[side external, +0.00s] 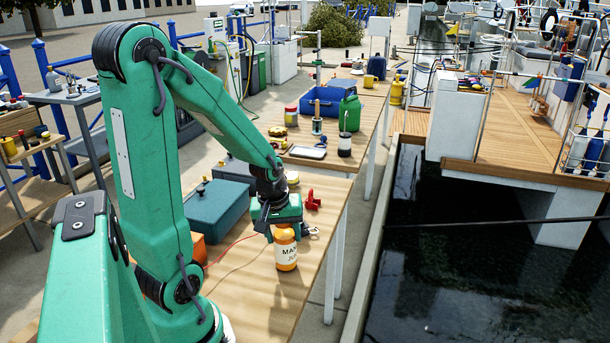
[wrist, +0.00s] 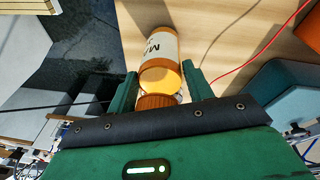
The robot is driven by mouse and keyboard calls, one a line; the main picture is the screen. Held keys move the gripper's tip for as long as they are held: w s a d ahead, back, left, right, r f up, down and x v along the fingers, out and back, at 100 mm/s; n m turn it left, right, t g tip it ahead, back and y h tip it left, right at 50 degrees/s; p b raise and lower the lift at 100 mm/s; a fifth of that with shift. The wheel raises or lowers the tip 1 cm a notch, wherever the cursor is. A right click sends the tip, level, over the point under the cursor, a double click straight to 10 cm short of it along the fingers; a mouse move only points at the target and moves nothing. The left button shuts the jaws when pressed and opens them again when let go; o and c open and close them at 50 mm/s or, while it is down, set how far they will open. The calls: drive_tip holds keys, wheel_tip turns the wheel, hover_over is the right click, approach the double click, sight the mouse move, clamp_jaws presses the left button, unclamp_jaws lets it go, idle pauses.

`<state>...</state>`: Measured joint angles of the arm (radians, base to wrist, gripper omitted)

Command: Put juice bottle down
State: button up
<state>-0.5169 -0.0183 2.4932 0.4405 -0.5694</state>
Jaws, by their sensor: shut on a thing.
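The juice bottle (side external: 286,250) is orange with a white label and hangs upright below my gripper (side external: 280,226) at the right side of the wooden table (side external: 262,308). In the side view its base looks at or close to the tabletop; I cannot tell whether it touches. In the wrist view the bottle (wrist: 160,62) is between the two green fingers of my gripper (wrist: 160,92), which are shut on it near its orange cap.
A teal box (side external: 218,208) stands to the left, and a red cable (side external: 232,244) runs over the table. A red clamp-like thing (side external: 313,200) lies behind the gripper. Dark water (side external: 450,260) lies beyond the right edge. The front tabletop is clear.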

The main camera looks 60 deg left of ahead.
drive_tip(key=shift+f, duration=0.1)
drive_tip(key=o, duration=1.2)
drive_tip(key=shift+c, duration=0.2)
drive_tip(key=v, duration=1.2)
drive_tip(key=shift+d, duration=0.15)
drive_tip(key=d+r+m+t, duration=0.1)
drive_tip(key=d+r+m, duration=0.1)
drive_tip(key=d+m, duration=0.4)
drive_tip(key=s+d+r+m+t+h, duration=0.1)
drive_tip(key=d+r+m+t, duration=0.1)
drive_tip(key=d+m, duration=0.4)
drive_tip(key=shift+s+d+r, duration=0.25)
drive_tip(key=shift+d+r, duration=0.2)
drive_tip(key=shift+d, duration=0.25)
